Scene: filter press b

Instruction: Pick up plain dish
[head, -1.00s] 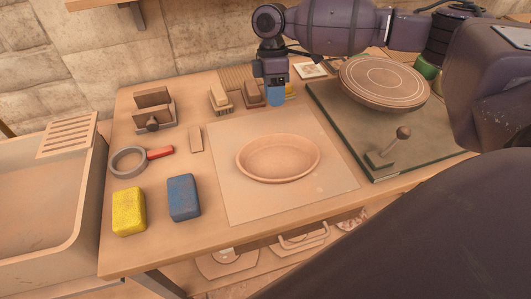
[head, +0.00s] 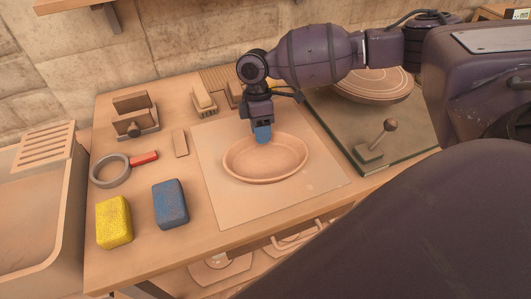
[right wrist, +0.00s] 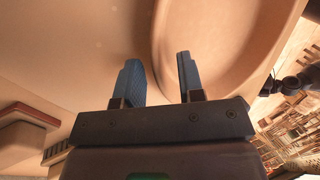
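The plain dish (head: 268,165) is a shallow, oval, tan clay dish. It lies on a pale square board (head: 225,205) in the middle of the table. My right gripper (head: 262,135) points down at the dish's far rim in the head view. In the right wrist view its two blue fingers (right wrist: 160,80) are apart, and the dish's rim and wall (right wrist: 172,40) show between and beyond them. I cannot tell whether either finger touches the dish. My left gripper is not in view.
A yellow sponge (head: 114,222) and a blue sponge (head: 171,205) lie left of the board. A grey ring with a red handle (head: 144,158) lies behind them. A green slab with a lever (head: 376,150) and a round wheel disc (head: 372,86) is at right. A sink (head: 66,215) is at left.

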